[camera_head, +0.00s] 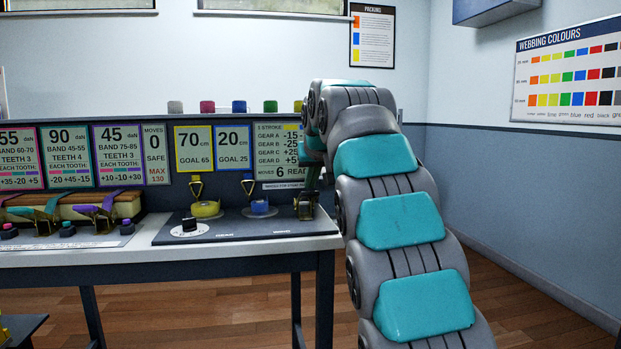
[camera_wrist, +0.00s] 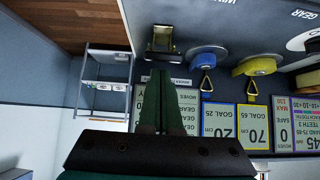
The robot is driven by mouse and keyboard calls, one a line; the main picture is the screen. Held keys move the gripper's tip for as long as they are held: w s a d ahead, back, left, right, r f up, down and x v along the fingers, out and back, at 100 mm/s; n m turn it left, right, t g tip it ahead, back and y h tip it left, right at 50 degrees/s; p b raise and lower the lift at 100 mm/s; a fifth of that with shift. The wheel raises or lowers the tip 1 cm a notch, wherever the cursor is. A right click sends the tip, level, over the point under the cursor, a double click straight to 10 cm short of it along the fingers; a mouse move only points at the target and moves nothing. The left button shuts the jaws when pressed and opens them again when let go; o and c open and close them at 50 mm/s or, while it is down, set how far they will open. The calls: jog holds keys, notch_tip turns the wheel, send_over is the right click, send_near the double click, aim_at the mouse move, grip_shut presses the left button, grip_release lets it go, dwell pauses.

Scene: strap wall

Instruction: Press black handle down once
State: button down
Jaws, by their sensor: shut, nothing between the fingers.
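The black handle (camera_head: 304,206) is a small dark lever with brass-coloured parts at the right end of the grey bench panel. In the wrist view the same black handle (camera_wrist: 163,38) stands just past my fingertips, with a gap between them in the picture. My gripper (camera_wrist: 160,74) is shut and empty, its dark green fingers side by side and pointing toward the handle. In the head view my gripper (camera_head: 312,180) is just above the handle, partly hidden by my arm. Whether it touches the handle cannot be told.
A yellow reel (camera_head: 205,209) and a blue reel (camera_head: 259,208) stand left of the handle. A black-and-white dial (camera_head: 188,227) sits at the panel's front left. Several sign boards (camera_head: 194,150) stand behind. Straps with coloured knobs lie farther left. Floor right of the bench is clear.

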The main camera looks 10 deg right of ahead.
jog(key=shift+f, duration=0.15)
dwell(0.3)
jog(key=shift+s+f+b, duration=0.2)
jog(key=shift+f+b, duration=0.3)
jog(key=shift+b, duration=0.4)
jog(key=f+t+b, duration=0.1)
jog(key=b, duration=0.2)
jog(key=shift+s, duration=0.35)
jog(key=f+t+b, duration=0.1)
jog(key=b, duration=0.2)
jog(key=shift+s+t+b, duration=0.3)
jog(key=shift+s, duration=0.05)
jog(key=shift+s+f+b, duration=0.1)
jog(key=shift+f+b, duration=0.3)
jog(key=shift+b, duration=0.1)
jog(key=t+b, duration=0.1)
jog(key=f+t+b, duration=0.1)
jog(key=b, duration=0.1)
jog(key=shift+s+f, duration=0.2)
jog(key=shift+s, duration=0.1)
jog(key=shift+b, duration=0.3)
jog(key=shift+s+r+t, duration=0.1)
jog(key=shift+t, duration=0.2)
